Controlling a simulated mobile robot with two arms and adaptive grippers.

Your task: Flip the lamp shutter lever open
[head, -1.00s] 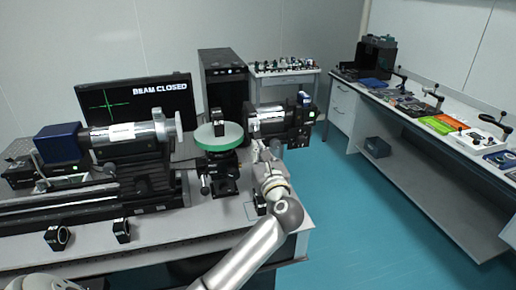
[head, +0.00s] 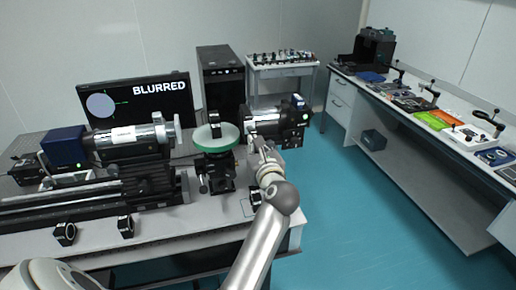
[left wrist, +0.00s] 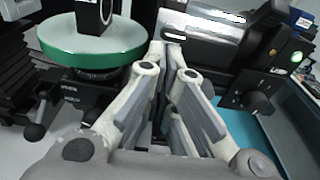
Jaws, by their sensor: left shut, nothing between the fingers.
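The lamp (head: 277,121), a silver cylinder with a black housing at its right end, sits at the right end of the optical table. It also shows in the left wrist view (left wrist: 205,27). My left gripper (head: 258,142) is shut and empty, its fingertips close beside the lamp's near side at its left end. In the left wrist view the fingers (left wrist: 168,52) come together just below the silver barrel. I cannot make out the shutter lever; the fingers may hide it. The monitor (head: 135,108) reads "BLURRED" beside a pale disc. My right gripper is out of view.
A green round plate (head: 228,138) with a black mount stands just left of my gripper. A silver cylinder with a blue end block (head: 62,146) lies on a rail at left. Small black mounts (head: 65,233) stand near the front edge. Floor right of the table is clear.

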